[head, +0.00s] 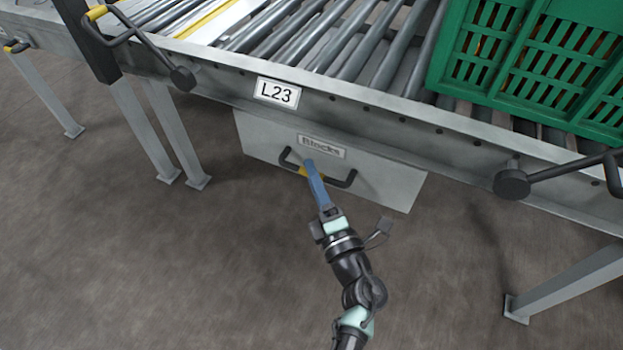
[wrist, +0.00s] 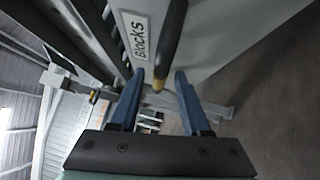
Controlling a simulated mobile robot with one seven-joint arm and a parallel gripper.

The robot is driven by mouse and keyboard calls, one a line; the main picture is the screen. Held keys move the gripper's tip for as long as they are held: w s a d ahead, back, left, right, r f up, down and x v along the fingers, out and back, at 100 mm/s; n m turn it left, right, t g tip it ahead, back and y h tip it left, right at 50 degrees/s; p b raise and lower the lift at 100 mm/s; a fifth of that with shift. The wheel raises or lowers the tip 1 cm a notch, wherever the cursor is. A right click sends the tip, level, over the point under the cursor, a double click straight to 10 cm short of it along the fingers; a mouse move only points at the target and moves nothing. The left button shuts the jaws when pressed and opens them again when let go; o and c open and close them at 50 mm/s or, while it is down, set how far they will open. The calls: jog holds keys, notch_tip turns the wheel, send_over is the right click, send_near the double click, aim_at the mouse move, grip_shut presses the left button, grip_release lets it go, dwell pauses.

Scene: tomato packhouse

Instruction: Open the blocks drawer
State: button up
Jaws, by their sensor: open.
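The blocks drawer (head: 385,184) is a grey box front under the roller conveyor, with a label reading "Blocks" (head: 321,146). Its dark bar handle (head: 342,182) has a yellow part near the middle. The drawer looks shut. My gripper (head: 308,166) reaches up to the handle from the front, its blue fingers at the yellow part. In the wrist view my gripper (wrist: 157,82) is open, with two blue fingers apart. The dark handle (wrist: 171,45) shows ahead of the gap between them, its yellow part near the fingertips. I cannot tell whether a finger touches it.
The roller conveyor (head: 345,92) with a plate "L23" (head: 277,93) runs above the drawer. A green crate (head: 540,65) stands on it at right. Dark levers stick out from the frame at left (head: 182,79) and right (head: 512,183). Open floor lies in front.

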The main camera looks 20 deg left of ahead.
jog(key=shift+w+a+r, duration=0.1)
jog(key=shift+w+a, duration=0.3)
jog(key=shift+a, duration=0.05)
grip_shut()
dwell(1.2)
